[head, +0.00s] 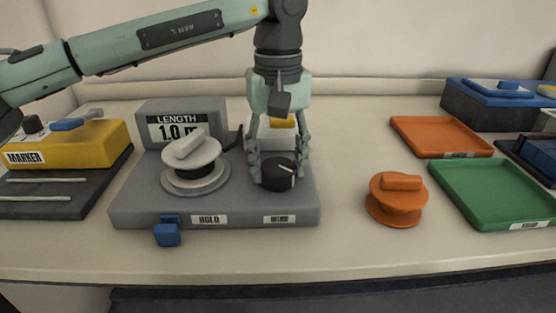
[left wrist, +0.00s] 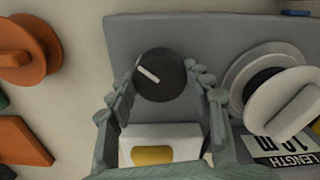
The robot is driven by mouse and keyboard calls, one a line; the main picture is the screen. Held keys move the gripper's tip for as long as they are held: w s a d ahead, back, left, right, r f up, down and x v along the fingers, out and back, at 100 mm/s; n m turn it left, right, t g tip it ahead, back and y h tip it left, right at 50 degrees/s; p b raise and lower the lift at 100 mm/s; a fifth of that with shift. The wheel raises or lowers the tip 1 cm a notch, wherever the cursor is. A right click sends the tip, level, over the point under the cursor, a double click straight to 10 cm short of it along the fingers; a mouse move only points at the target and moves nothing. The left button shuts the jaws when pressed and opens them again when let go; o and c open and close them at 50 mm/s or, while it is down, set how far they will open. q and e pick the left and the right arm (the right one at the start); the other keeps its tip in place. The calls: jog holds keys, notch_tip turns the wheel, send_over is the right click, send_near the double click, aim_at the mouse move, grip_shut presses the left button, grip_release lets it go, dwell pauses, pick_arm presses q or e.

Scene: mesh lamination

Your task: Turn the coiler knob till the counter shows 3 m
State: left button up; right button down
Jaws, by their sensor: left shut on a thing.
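The coiler is a grey flat base (head: 130,208) with a black knob (head: 279,174) at its right side. The knob has a white pointer line and also shows in the left wrist view (left wrist: 160,78). The counter (head: 180,130) at the back left of the base is labelled LENGTH and reads 1.0 m. My left gripper (head: 278,170) points down and is shut around the knob, with fingers on both sides of it. In the left wrist view the pointer line lies toward the knob's upper left. My right gripper is not in view.
A white-grey spool (head: 192,158) sits on the base left of the knob. A blue tab (head: 167,234) sticks out in front. An orange spool (head: 397,200), an orange tray (head: 440,137) and a green tray (head: 490,195) stand right. A yellow MARKER box (head: 90,145) stands left.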

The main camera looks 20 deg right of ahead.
aim_at(278, 165)
pick_arm(q)
jog(key=shift+m, duration=1)
jog(key=o, duration=1.2)
jog(key=shift+c, duration=0.2)
notch_tip(278, 165, up, 12)
